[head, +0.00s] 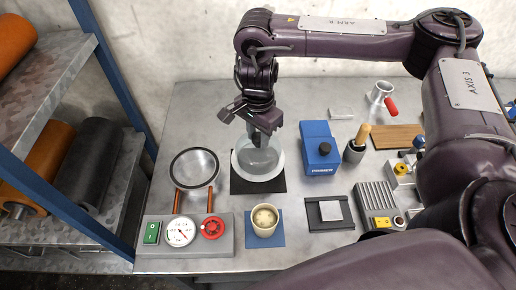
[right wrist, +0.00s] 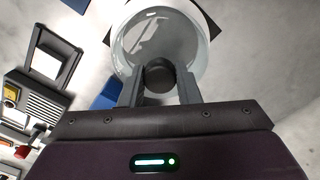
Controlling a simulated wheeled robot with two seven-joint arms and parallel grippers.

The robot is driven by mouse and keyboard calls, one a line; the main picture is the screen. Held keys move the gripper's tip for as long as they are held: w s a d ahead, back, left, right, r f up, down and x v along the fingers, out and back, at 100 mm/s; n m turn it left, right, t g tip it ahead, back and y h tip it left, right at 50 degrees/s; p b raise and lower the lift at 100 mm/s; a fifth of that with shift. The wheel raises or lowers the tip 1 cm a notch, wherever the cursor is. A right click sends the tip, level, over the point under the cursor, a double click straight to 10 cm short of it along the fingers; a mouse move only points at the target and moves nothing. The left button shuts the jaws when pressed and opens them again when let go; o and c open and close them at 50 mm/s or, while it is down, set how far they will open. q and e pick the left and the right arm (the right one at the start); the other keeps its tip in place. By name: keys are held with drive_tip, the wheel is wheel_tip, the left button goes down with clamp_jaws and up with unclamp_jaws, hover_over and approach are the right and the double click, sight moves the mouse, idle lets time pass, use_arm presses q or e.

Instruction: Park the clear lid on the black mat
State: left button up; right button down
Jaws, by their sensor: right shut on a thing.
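The clear lid (head: 259,160) is a glassy dome with a pale rim and a dark knob, seen over the black mat (head: 280,187) in the head view. My right gripper (head: 256,138) is above the dome. In the right wrist view, its two fingers (right wrist: 160,88) are shut on the dark knob of the lid (right wrist: 128,50). Corners of the black mat (right wrist: 205,14) show past the lid's rim. I cannot tell whether the rim touches the mat or hangs just above it. My left gripper is not in view.
A round metal pan (head: 194,167) stands left of the mat, behind a control panel (head: 222,245). A cream cup (head: 265,219) stands in front on a blue mat (head: 276,241). A blue box (head: 319,150) stands close on the right. The table behind the mat looks clear.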

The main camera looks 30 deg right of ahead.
sight(257, 148)
drive_tip(key=shift+w+a+f, duration=0.1)
drive_tip(key=shift+a+f, duration=0.05)
drive_tip(key=shift+f, duration=0.6)
wheel_tip(257, 148, down, 4)
drive_tip(key=shift+r+b, duration=0.25)
drive_tip(key=shift+b, duration=0.15)
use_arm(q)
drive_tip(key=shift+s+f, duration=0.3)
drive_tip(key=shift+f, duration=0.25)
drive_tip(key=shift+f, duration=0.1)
use_arm(e)
drive_tip(key=shift+f, duration=0.1)
drive_tip(key=c, duration=1.1)
unclamp_jaws()
